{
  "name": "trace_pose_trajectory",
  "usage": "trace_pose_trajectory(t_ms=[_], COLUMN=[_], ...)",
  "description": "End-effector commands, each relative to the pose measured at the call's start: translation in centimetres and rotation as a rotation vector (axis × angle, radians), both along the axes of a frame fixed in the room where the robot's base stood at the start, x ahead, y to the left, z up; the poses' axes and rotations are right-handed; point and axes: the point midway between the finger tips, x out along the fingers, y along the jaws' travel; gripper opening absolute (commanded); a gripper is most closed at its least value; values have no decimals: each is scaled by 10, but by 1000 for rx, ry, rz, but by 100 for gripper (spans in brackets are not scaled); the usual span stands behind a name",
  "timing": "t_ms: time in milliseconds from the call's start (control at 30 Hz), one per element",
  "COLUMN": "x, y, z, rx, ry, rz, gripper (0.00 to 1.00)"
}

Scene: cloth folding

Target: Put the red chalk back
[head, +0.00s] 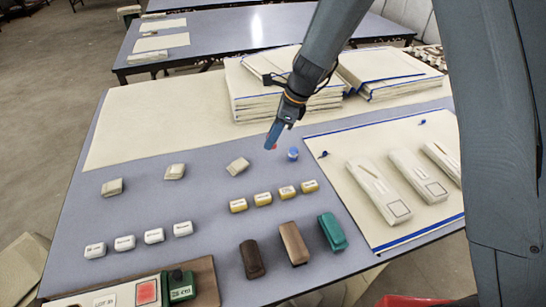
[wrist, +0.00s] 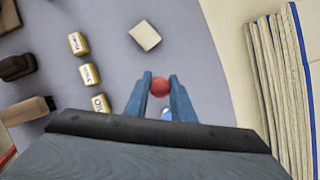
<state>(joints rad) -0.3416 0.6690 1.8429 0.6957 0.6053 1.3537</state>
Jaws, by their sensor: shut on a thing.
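The red chalk (wrist: 160,87) shows as a round red end between the fingertips in the wrist view. My gripper (wrist: 160,90) is shut on it. In the head view my gripper (head: 272,144) points down over the grey table, and only a trace of red shows at its tip. A blue chalk (head: 293,154) stands just right of the gripper in the head view. A bit of blue (wrist: 166,113) also shows between the fingers in the wrist view. Whether the red chalk touches the table cannot be told.
A beige block (head: 238,165) lies left of the gripper. Several yellow labelled blocks (head: 263,199) are nearer. A blue-edged cloth (head: 345,150) with long packets lies right. Folded cloth stacks (head: 255,100) stand behind. Brown and green blocks (head: 332,232) are near the front.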

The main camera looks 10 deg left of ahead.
Motion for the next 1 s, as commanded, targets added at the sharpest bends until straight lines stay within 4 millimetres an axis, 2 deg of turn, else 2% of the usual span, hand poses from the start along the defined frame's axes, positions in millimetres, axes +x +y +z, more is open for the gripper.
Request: trace_pose_trajectory(t_ms=[100,367,600,967,1000], x=[-1,0,0,1,1], y=[1,0,-2,-2,-2], z=[-22,-43,-73,-77,-77], rx=[-1,0,-1,0,0], ry=[2,1,2,-1,-1], rz=[3,2,1,2,2], gripper=[1,1,1,1,26])
